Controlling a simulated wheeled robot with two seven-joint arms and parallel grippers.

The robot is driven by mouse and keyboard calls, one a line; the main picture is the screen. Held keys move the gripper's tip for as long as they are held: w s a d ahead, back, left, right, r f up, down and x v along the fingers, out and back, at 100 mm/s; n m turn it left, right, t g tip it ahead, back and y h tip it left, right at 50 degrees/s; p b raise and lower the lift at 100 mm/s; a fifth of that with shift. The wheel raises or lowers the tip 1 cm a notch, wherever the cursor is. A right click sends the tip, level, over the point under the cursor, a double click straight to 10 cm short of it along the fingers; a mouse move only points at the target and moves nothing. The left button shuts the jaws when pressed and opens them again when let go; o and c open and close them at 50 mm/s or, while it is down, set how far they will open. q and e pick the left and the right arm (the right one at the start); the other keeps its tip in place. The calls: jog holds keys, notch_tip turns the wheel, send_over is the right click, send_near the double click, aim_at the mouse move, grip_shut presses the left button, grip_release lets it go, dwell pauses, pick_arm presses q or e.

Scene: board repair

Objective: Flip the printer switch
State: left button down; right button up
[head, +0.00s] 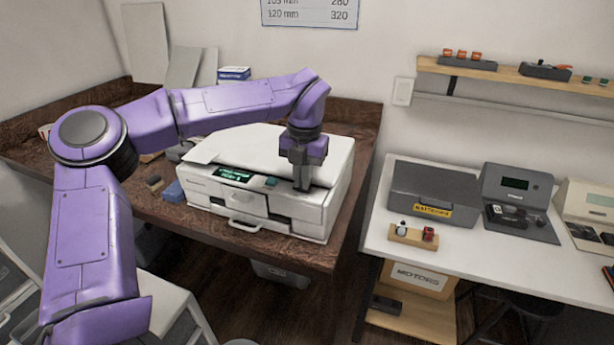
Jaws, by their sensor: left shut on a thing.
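The white printer (270,205) stands on the brown wooden desk at the centre. Its small display (232,174) is lit green on the front panel. My left gripper (302,184) points down at the right part of the printer's front top edge. Its fingers are shut on a small part there, which looks to be the printer switch; the fingers hide it, so its position cannot be told. My right gripper is not in view.
A blue block (174,191) sits on the brown desk (345,195) left of the printer. A white table (480,240) at right holds a grey batteries case (433,192) and devices. A gap separates desk and table. A wooden shelf (520,72) hangs on the wall.

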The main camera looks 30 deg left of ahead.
pick_arm(q)
notch_tip(320, 180, up, 4)
jog(key=p, duration=0.3)
jog(key=shift+a+f+p, duration=0.15)
jog(key=shift+p, duration=0.25)
notch_tip(320, 180, up, 10)
jog(key=d+b, duration=0.1)
